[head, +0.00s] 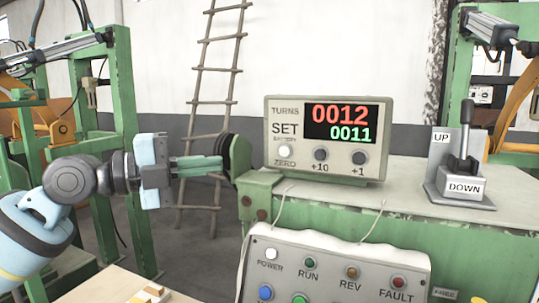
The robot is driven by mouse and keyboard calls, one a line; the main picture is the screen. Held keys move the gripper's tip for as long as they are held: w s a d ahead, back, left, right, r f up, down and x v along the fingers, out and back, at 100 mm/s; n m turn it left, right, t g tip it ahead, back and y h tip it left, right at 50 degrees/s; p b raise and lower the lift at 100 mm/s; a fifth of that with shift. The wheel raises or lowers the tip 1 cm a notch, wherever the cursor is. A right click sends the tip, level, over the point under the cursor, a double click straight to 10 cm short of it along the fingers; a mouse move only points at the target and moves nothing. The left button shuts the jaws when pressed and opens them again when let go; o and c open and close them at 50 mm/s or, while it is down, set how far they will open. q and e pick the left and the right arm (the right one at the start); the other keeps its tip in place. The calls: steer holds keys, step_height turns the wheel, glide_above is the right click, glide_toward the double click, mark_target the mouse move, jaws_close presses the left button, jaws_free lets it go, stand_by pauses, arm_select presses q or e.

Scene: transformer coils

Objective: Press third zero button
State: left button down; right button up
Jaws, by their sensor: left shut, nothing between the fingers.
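A beige counter box (271,112) stands on the green machine's top, right of centre. Its display (349,121) reads 0012 in red above 0011 in green. Below the word SET is a pale round ZERO button (285,151). The dark +10 button (320,154) and +1 button (358,157) are to its right. My left gripper (218,164) comes in from the left with its fingers shut and empty, pointing right. Its tips are left of the ZERO button and look apart from it. My right gripper is out of view.
A dark round disc (238,156) is beside my fingertips, left of the box. A control panel (335,262) with several buttons is below. An UP/DOWN lever (465,150) stands at right on the table. A ladder (215,80) leans on the wall.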

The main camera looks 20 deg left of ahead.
mark_target(284, 152)
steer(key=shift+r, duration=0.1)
